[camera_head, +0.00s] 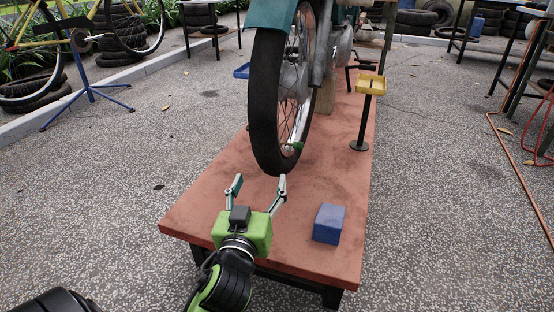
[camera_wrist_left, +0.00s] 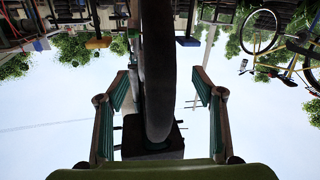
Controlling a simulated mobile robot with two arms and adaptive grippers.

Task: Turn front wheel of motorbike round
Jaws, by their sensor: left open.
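The motorbike's front wheel (camera_head: 264,100), with a black tyre and spoked rim, stands upright over the reddish platform (camera_head: 190,205). A small green mark (camera_head: 297,146) shows low on its rim. My left gripper (camera_head: 260,184) is open just in front of the tyre's lower end, one finger to each side. In the left wrist view the tyre (camera_wrist_left: 158,70) appears between the two spread fingers of the left gripper (camera_wrist_left: 161,90), with gaps on both sides. I cannot tell whether any finger touches it. My right gripper is not in view.
A blue block (camera_head: 329,223) sits on the platform right of my left gripper. A yellow-topped stand (camera_head: 370,84) is right of the wheel. A blue tray (camera_head: 242,71) shows at its left. A yellow bicycle (camera_head: 60,35) is on a blue stand. Speckled ground is open on both sides.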

